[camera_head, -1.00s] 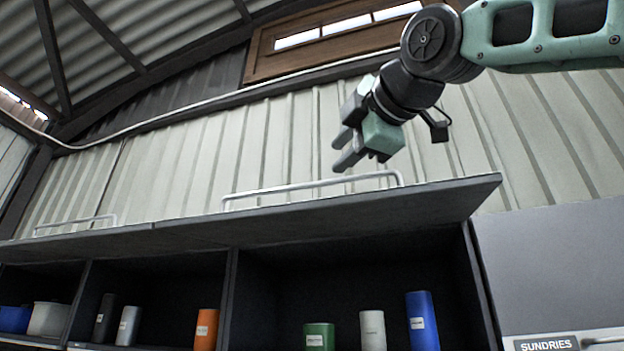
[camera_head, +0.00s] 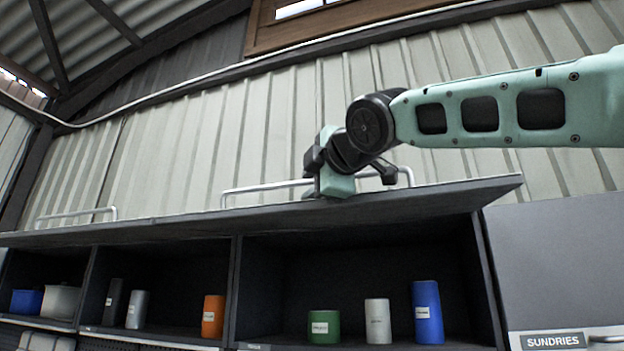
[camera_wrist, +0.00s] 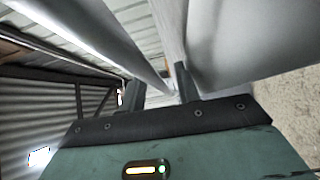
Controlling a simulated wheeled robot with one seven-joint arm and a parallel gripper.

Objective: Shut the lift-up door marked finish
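Two lift-up doors stand raised above open cupboard bays. The right door (camera_head: 380,212) carries a long metal bar handle (camera_head: 262,187) on its upper face. The left door (camera_head: 130,232) has a similar handle (camera_head: 75,217). A small label (camera_head: 258,347) under the right bay is too small to read, so I cannot confirm which is marked finish. My gripper (camera_head: 318,190) is down at the right door's handle, its fingertips hidden there. In the wrist view my gripper (camera_wrist: 160,90) has its fingers apart, with the handle bar (camera_wrist: 125,50) running down between them; I cannot tell whether they touch it.
The right bay holds a green can (camera_head: 323,327), a white can (camera_head: 378,321) and a blue can (camera_head: 427,312). An orange can (camera_head: 213,316) stands in the bay to the left. A grey cabinet marked SUNDRIES (camera_head: 553,270) adjoins on the right. Ribbed wall rises behind.

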